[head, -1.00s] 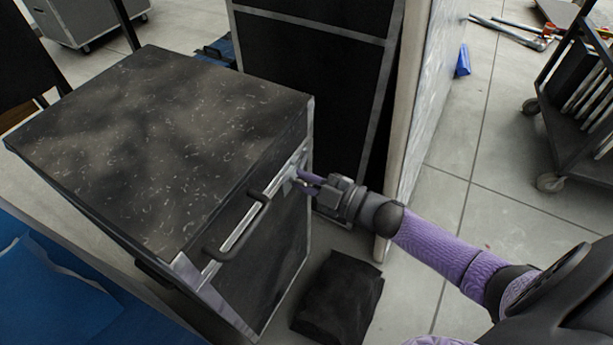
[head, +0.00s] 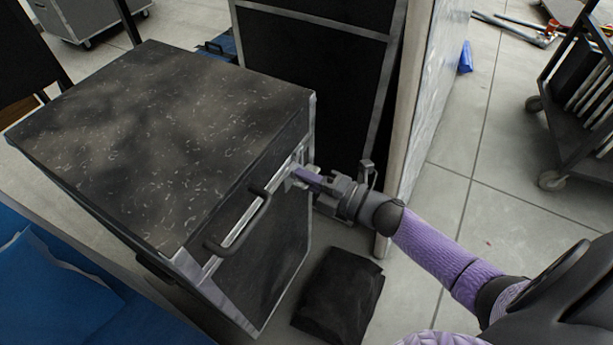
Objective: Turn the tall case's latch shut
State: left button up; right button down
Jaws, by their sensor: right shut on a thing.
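The case (head: 160,130) with a dark speckled top and metal edges stands at the left and centre. A dark handle (head: 240,222) sits on its front face. My right gripper (head: 303,176) is at the front face's upper right, shut on the latch (head: 293,172). The fingers hide most of the latch, so I cannot tell how far it is turned. A second, taller black case (head: 315,75) stands behind. My left gripper is not in view.
A pale upright panel (head: 432,100) stands just behind my right forearm. A black folded cloth or bag (head: 338,292) lies on the floor below the gripper. Blue material (head: 50,285) is at lower left. A wheeled cart (head: 585,110) is at far right, with open floor before it.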

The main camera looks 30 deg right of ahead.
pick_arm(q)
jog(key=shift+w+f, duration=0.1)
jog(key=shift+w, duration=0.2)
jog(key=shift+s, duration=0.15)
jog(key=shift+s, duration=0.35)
pick_arm(e)
jog(key=c, duration=0.7)
grip_release()
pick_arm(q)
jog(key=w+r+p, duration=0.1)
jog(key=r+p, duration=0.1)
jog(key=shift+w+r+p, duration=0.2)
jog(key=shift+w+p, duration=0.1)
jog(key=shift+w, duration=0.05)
pick_arm(e)
jog(key=v, duration=1)
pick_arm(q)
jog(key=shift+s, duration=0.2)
